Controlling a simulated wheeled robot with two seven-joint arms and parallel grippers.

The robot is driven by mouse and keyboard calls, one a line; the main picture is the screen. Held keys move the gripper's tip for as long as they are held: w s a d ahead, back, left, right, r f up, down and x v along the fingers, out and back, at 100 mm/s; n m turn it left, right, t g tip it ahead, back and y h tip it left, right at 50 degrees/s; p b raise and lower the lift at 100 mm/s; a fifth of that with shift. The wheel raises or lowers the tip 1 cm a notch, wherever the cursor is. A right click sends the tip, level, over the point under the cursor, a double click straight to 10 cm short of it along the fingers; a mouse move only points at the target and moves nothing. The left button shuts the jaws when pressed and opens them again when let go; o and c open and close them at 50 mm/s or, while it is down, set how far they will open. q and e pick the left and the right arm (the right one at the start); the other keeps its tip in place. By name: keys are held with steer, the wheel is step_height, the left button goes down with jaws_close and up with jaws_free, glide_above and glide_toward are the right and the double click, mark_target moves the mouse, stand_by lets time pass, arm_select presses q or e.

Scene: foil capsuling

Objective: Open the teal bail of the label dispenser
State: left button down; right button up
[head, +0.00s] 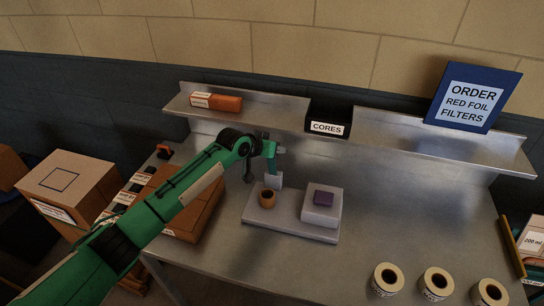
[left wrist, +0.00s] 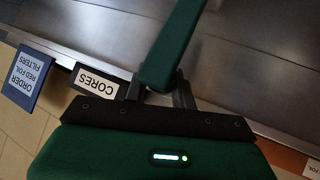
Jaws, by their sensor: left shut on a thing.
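The label dispenser has a flat grey base (head: 285,229) on the metal bench. The teal bail (head: 271,163) stands roughly upright above a small pale block (head: 273,181) at the back left of the base. My left gripper (head: 265,150) is shut on the bail near its upper part. In the left wrist view the bail (left wrist: 172,40) shows as a long bar between the dark fingers (left wrist: 160,92). The fingertips are partly hidden. My right gripper is not in view.
A shelf (head: 390,128) behind carries an orange box (head: 216,101), the black CORES bin (head: 328,118) and a blue sign (head: 473,97). Label rolls (head: 436,284) stand at the front right. Cardboard boxes (head: 72,190) are at left. The bench (head: 400,215) right of the dispenser is clear.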

arm_select(q)
steer(key=shift+w+d+f+g+y+b, duration=0.15)
steer(key=shift+w+f+b, duration=0.1)
steer(key=shift+w, duration=0.2)
steer(key=shift+w+f+g+y+b, duration=0.15)
steer(key=shift+w+b, duration=0.1)
steer(key=shift+w, duration=0.3)
steer(key=shift+f, duration=0.1)
steer(key=c, duration=1.5)
jaws_free()
steer(key=o, duration=0.3)
steer(key=shift+w+d, duration=0.1)
steer(key=shift+w, duration=0.15)
